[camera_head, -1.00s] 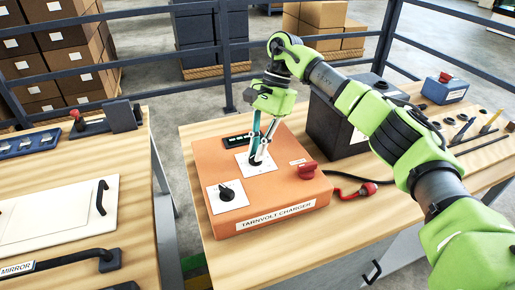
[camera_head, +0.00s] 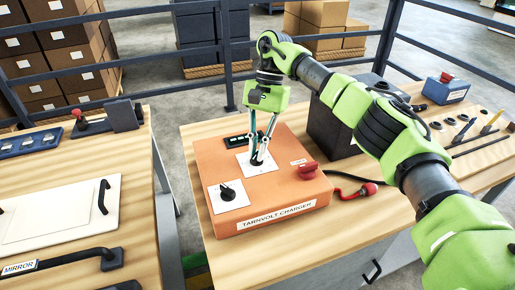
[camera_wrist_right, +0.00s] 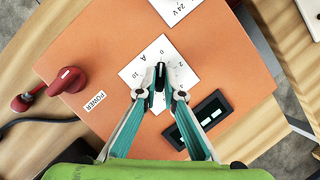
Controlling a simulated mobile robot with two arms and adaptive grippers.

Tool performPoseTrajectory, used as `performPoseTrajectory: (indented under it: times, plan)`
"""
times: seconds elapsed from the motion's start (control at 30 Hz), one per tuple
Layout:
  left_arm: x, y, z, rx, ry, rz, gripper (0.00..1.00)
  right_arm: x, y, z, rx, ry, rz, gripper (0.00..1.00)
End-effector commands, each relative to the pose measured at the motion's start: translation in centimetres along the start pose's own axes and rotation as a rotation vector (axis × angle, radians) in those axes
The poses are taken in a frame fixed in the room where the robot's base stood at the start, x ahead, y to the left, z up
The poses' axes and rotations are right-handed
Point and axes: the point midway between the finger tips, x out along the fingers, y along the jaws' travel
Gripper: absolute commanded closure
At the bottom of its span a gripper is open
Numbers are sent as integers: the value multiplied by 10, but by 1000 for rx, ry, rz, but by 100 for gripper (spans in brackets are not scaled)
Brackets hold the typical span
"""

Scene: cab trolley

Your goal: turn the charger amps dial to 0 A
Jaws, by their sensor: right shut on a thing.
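The orange charger (camera_head: 265,200), labelled TARNVOLT CHARGER, sits on the right bench. Its amps dial is a black knob (camera_wrist_right: 160,74) on a white plate (camera_wrist_right: 136,72) marked A, with small numbers. My right gripper (camera_head: 259,160) comes down from above, its two fingers closed on the knob; it also shows in the right wrist view (camera_wrist_right: 160,96). The knob's light line points to the top of the wrist picture, toward a mark that looks like 0; the fingers hide the plate's lower part. My left gripper is out of view.
The charger also has a second black dial (camera_head: 228,192), a red power switch (camera_head: 307,170) and a dark display (camera_wrist_right: 200,120). A dark box (camera_head: 335,130) stands behind it. A red plug (camera_head: 368,189) lies to its right. A railing runs behind the benches.

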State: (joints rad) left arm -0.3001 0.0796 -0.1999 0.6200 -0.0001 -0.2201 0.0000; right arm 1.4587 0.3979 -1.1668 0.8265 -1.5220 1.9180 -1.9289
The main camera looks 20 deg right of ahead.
Motion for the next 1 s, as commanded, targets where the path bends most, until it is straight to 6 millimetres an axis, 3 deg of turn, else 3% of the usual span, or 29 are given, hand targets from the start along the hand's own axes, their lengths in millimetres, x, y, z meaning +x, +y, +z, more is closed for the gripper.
performPoseTrajectory:
  times: [0.07, 0.1, 0.13, 0.17, 0.57, 1.0]
  plan:
    - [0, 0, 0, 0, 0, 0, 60, 0, 0, 0, -3, 1, -1, 100]
    - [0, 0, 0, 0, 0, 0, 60, 0, 0, 0, -2, 1, -1, 84]
    - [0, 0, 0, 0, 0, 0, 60, 0, 0, 0, -2, 1, -1, 76]
    - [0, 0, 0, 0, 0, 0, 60, 0, 0, 0, -2, 1, -1, 75]
    - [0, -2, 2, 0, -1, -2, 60, -5, 0, 0, 1, 1, -1, 75]
    - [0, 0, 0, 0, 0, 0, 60, -62, -1, 0, 1, 2, 1, 75]
